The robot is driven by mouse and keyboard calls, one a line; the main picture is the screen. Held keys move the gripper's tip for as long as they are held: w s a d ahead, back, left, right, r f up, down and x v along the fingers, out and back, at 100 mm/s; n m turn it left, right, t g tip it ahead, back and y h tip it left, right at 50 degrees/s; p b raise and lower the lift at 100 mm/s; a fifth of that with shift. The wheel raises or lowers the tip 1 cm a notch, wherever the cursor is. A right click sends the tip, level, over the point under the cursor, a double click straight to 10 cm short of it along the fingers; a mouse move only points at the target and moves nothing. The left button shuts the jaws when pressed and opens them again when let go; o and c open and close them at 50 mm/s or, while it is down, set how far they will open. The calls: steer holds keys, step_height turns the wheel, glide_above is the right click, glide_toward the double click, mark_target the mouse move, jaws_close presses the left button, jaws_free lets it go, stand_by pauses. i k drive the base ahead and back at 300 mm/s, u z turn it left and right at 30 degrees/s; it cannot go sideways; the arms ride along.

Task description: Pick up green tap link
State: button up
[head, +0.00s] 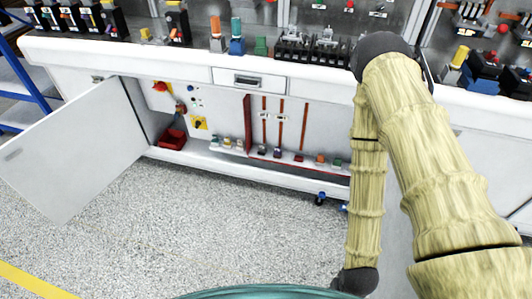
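A small green piece (337,163) stands at the right end of a row of small coloured pieces on the low shelf inside the open cabinet. A larger green block (261,46) stands on the white counter top. I cannot tell from this view which of the two is the tap link. My arm, in pale ribbed covers, fills the right side of the head view, close to the green piece on the shelf in the picture. My gripper does not show.
The cabinet door (62,150) hangs open at the left. A red bin (172,139) sits inside, left of the shelf (228,150). Above it are a yellow switch plate and upright orange bars. A closed drawer (240,78) is in the counter front. The speckled floor (200,225) is clear.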

mark_target(337, 162)
steer(key=u, duration=0.1)
steer(key=i, duration=1)
steer(key=z, duration=0.65)
